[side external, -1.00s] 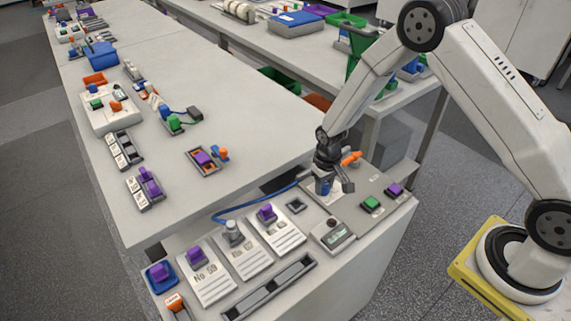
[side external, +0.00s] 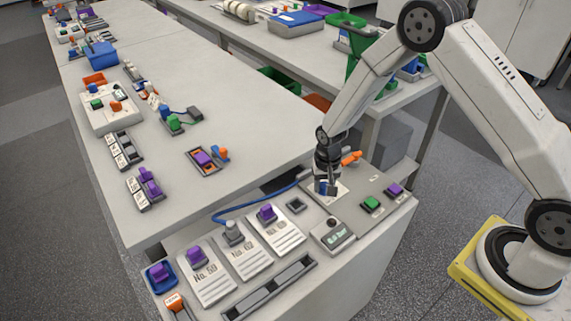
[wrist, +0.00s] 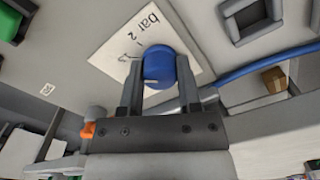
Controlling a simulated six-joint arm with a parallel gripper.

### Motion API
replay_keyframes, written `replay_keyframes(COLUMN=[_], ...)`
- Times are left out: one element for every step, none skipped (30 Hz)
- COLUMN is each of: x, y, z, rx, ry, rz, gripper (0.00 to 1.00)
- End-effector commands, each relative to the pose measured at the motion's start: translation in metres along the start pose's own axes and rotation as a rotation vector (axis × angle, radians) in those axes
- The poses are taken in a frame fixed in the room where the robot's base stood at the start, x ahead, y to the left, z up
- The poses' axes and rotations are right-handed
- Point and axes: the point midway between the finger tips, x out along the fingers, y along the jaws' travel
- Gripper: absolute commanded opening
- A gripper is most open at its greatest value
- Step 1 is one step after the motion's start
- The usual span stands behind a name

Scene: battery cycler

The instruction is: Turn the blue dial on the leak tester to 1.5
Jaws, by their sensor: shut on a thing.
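The blue dial (wrist: 159,66) sits on a white scale plate (wrist: 112,57) marked "bar" and "2" in the wrist view. A pale pointer line shows on the dial's face; I cannot tell which value it marks. My gripper (wrist: 158,75) is shut on the dial, with one finger on each side. In the side view my gripper (side external: 326,190) is down at the leak tester panel (side external: 347,204), and the dial is mostly hidden by the fingers. The tester's small display (side external: 339,236) is lit green and seems to read "0.0 bar".
A green button (side external: 371,203) and a purple button (side external: 394,190) are right of the dial. An orange lever (side external: 351,157) stands close behind my gripper. A blue hose (side external: 255,206) runs left from the panel. Several labelled cards with purple or grey parts lie to the left.

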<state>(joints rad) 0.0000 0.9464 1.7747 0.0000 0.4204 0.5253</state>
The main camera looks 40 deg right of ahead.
Motion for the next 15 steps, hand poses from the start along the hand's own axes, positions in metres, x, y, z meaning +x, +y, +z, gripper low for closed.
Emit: replay_keyframes(x=[0.0001, 0.0001, 0.0001, 0.0001, 0.0001, 0.0001, 0.0001, 0.0001, 0.0001, 0.0001, 0.0001, 0.0001, 0.0001, 0.0001, 0.0000], y=[0.0000, 0.0000, 0.0000, 0.0000, 0.0000, 0.0000, 0.0000, 0.0000, 0.0000, 0.0000, 0.0000, 0.0000, 0.0000, 0.0000, 0.0000], z=[0.0002, 0.0002, 0.0002, 0.0002, 0.0002, 0.0002, 0.0002, 0.0002, 0.0002, 0.0002, 0.0002, 0.0001, 0.0001, 0.0001, 0.0001], rx=[0.000, 0.000, -0.001, -0.001, -0.001, -0.001, -0.001, -0.001, -0.001, -0.001, -0.001, -0.001, -0.001, -0.001, -0.002], ry=[-0.001, -0.001, -0.001, -0.001, -0.001, -0.001, -0.001, -0.001, -0.001, -0.001, 0.000, 0.000, 0.000, 0.000, 0.000], rz=[0.000, 0.000, 0.000, 0.000, 0.000, 0.000, 0.000, 0.000, 0.000, 0.000, 0.000, 0.000, 0.000, 0.000, 0.000], gripper=[0.00, 0.00, 0.00, 0.46, 0.56, 0.68, 0.78, 0.78, 0.78, 0.78, 0.78, 0.78, 0.78, 0.78, 0.78])
